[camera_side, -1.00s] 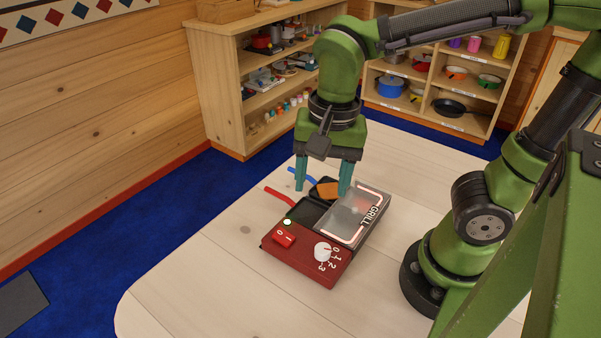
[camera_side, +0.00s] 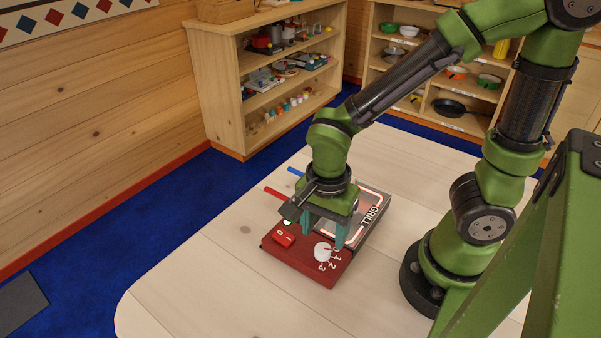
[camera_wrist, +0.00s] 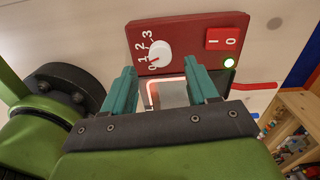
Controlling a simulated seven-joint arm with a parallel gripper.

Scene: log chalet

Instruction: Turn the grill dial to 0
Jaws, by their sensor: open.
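The grill is a red panel (camera_side: 300,262) with a plate section marked GRILL (camera_side: 376,212) behind it, on the pale table. The white round dial (camera_side: 323,252) sits on the panel beside the numbers 0 to 3; it also shows in the wrist view (camera_wrist: 160,54). Its exact setting is too small to tell. My gripper (camera_side: 323,230) is open and empty, pointing down over the grill, just behind the dial. In the wrist view the dial lies between and just beyond the fingertips (camera_wrist: 160,65), apart from both.
A red switch (camera_side: 284,239) marked 0 and I is left of the dial, with a lit pale-green lamp (camera_wrist: 229,63) close by. A red handle (camera_side: 275,192) and a blue handle (camera_side: 296,172) stick out behind. The table front (camera_side: 190,290) is clear.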

